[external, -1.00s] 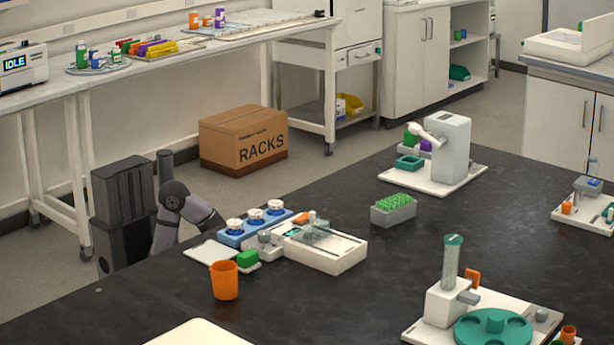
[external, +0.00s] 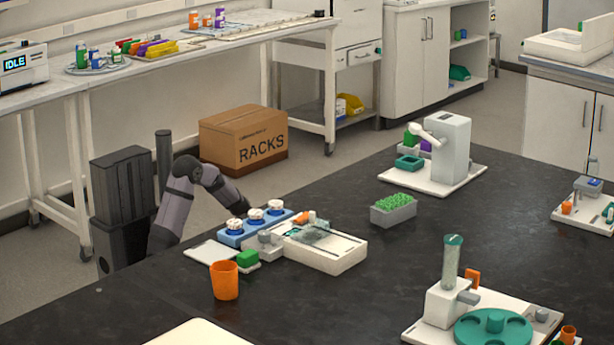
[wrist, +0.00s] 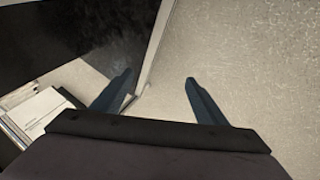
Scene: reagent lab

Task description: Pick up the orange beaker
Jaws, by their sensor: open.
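The orange beaker (external: 225,282) stands upright on the dark bench near the front left in the external view. It is not visible in the wrist view. My arm reaches up and over from the left, then down behind the blue rack, so my gripper is hidden in the external view. In the wrist view my gripper (wrist: 156,86) has its two dark fingers spread apart, with nothing between them. It is over the bench edge and pale floor, apart from the beaker.
Beside the beaker are a green block (external: 248,258), a white plate (external: 210,252) and a white instrument (external: 338,259). The blue rack (external: 232,239) holds white-capped bottles. A grey tube rack (external: 393,213) stands farther back. Bare bench lies right of the beaker.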

